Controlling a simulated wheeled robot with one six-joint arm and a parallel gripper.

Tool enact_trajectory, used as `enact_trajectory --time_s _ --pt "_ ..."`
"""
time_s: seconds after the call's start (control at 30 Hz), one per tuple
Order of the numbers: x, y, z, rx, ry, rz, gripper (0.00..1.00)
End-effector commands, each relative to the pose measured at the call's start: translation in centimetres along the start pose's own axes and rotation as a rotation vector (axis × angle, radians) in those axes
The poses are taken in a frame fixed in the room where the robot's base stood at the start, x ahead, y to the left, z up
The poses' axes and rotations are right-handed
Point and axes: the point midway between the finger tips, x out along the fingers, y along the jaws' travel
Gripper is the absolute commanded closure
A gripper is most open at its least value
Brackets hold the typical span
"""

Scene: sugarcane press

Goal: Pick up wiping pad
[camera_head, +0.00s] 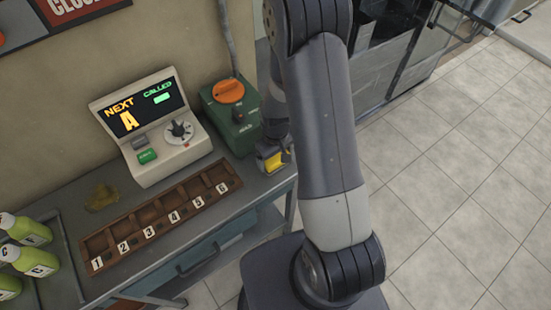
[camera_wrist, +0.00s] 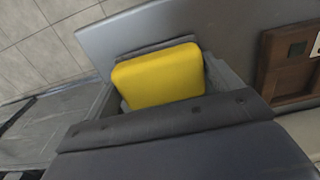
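The yellow wiping pad (camera_head: 274,160) is at the right end of the counter, in front of the green box, partly hidden by my gripper. In the wrist view the pad (camera_wrist: 160,76) is a bright yellow block with rounded edges. My gripper (camera_wrist: 165,80) is around it, with a dark finger part on the near side and a thin grey part on the far side. I cannot tell whether both fingers press on the pad.
The counter holds a display console (camera_head: 160,130), a green box with an orange knob (camera_head: 232,115), a numbered wooden tray (camera_head: 155,222), a brownish-yellow lump (camera_head: 102,198) and several green-filled bottles (camera_head: 30,232). Tiled floor (camera_head: 460,180) lies open to the right.

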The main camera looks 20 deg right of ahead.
Motion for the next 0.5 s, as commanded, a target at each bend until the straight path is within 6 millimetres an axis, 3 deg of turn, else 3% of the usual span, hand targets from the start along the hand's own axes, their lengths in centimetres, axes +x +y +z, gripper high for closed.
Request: enact_trajectory --time_s 0.27,0.5 --pt "-0.02 0.00 0.01 0.000 0.000 0.000 0.38" --pt "-0.06 0.00 0.00 0.000 0.000 0.000 0.38"
